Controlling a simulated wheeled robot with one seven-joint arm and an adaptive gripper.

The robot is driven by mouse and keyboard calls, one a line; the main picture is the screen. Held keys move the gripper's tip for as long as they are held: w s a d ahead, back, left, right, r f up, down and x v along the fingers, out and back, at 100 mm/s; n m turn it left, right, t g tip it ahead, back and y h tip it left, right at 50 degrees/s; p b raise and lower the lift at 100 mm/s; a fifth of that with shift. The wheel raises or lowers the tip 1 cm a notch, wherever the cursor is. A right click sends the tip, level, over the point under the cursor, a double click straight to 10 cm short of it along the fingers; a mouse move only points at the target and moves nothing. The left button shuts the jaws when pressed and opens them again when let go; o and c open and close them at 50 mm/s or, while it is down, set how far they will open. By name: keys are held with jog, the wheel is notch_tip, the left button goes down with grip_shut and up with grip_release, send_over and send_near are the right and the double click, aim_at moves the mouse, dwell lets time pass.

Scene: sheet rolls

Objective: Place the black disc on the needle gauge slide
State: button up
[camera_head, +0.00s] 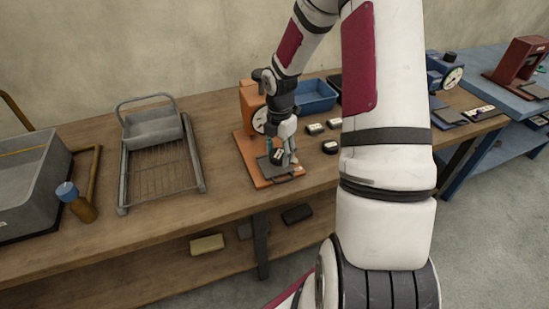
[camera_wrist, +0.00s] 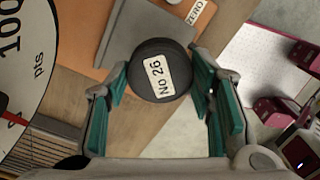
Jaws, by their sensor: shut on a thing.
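The black disc (camera_wrist: 160,70) has a white label reading "No 26". My gripper (camera_wrist: 160,85) is shut on it, with teal fingers on either side. In the wrist view the disc overlaps the edge of the grey slide (camera_wrist: 130,25) on an orange base; I cannot tell whether they touch. The orange needle gauge (camera_head: 250,100) stands on the wooden bench, and its white dial with a red needle (camera_wrist: 15,70) fills the left of the wrist view. In the head view my gripper (camera_head: 283,155) is low over the gauge's base (camera_head: 262,181), partly hiding the slide.
A blue dial gauge (camera_head: 445,75) stands far right.

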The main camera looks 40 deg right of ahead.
aim_at(275, 150)
jog(key=shift+w+f, duration=0.1)
jog(key=shift+w, duration=0.75)
jog(key=shift+f, duration=1.75)
jog(key=o, duration=1.2)
jog(key=shift+f, duration=0.1)
